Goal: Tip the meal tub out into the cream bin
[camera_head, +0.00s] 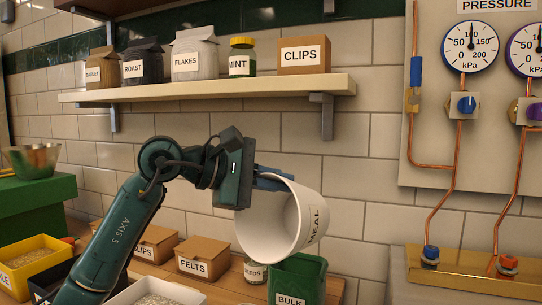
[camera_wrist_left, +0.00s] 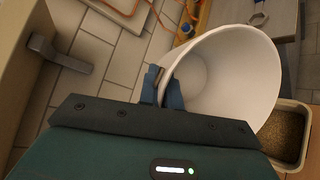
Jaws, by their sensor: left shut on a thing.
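The white meal tub (camera_head: 290,222), labelled MEAL, is held in the air by its rim, tilted on its side with its mouth toward the lower left. My left gripper (camera_head: 272,180) is shut on the rim. In the left wrist view the gripper (camera_wrist_left: 165,88) grips the edge of the tub (camera_wrist_left: 232,78), and the visible inside is bare white. A cream bin (camera_head: 122,297) with pale grain stands at the bottom edge of the head view, left of and below the tub. A cream-rimmed bin with brownish grain (camera_wrist_left: 290,167) shows beside the tub in the left wrist view.
A green BULK bin (camera_head: 300,275) stands just below the tub. FELTS (camera_head: 205,257) and CLIPS boxes, a seeds jar (camera_head: 255,271) and a yellow bin (camera_head: 35,262) are on the counter. A loaded wall shelf (camera_head: 215,93) is above my arm; gauges and pipes are at right.

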